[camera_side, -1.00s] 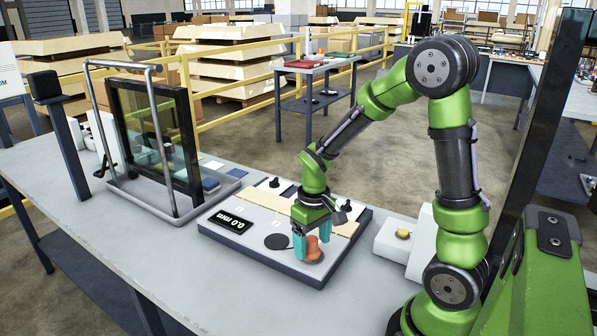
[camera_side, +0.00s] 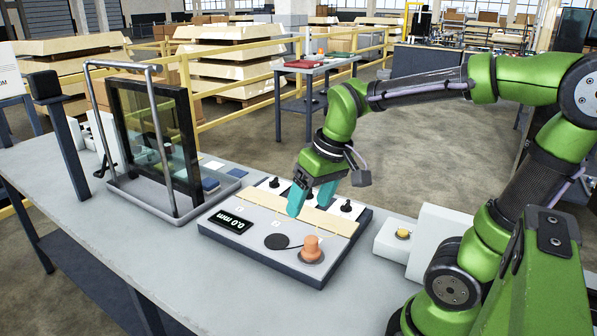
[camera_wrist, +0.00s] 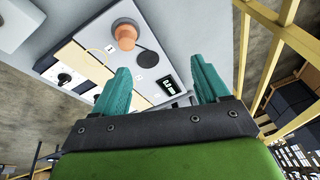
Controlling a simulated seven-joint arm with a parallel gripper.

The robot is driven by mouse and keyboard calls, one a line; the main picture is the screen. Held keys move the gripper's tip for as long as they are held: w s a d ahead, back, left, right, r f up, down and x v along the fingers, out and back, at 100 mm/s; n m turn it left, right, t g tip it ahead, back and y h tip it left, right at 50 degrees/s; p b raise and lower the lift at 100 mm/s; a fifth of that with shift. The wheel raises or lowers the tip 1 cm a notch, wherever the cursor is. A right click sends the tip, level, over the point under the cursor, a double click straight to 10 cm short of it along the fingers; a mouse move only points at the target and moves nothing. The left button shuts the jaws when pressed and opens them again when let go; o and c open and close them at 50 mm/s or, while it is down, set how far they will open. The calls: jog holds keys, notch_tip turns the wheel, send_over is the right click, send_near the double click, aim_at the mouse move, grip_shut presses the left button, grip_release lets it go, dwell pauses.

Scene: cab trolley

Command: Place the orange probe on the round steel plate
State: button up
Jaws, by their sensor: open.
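The orange probe (camera_side: 311,246) stands upright on the round steel plate (camera_side: 311,257) at the front right corner of the grey panel. In the wrist view the orange probe (camera_wrist: 126,36) stands on a round disc, apart from my fingers. My gripper (camera_side: 311,207) is open and empty, raised over the back part of the panel, up and behind the probe. In the wrist view its two teal fingers (camera_wrist: 160,80) are spread with nothing between them. The probe hides most of the plate, leaving its rim in sight.
A dark round disc (camera_side: 276,241) lies left of the probe. The panel also bears a "0.0 mm" display (camera_side: 231,221), a pale strip (camera_side: 325,219) and black knobs (camera_side: 346,206). A white box with a yellow button (camera_side: 403,234) stands to the right. A framed glass pane (camera_side: 160,140) stands at left.

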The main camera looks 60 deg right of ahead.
jog(key=s+a+r+t+y, duration=0.1)
jog(key=s+a+r+t, duration=0.1)
jog(key=s+a+t, duration=0.1)
jog(key=shift+s+a+r+m+t, duration=0.15)
jog(key=shift+s+a+m+t, duration=0.25)
jog(key=shift+a, duration=0.8)
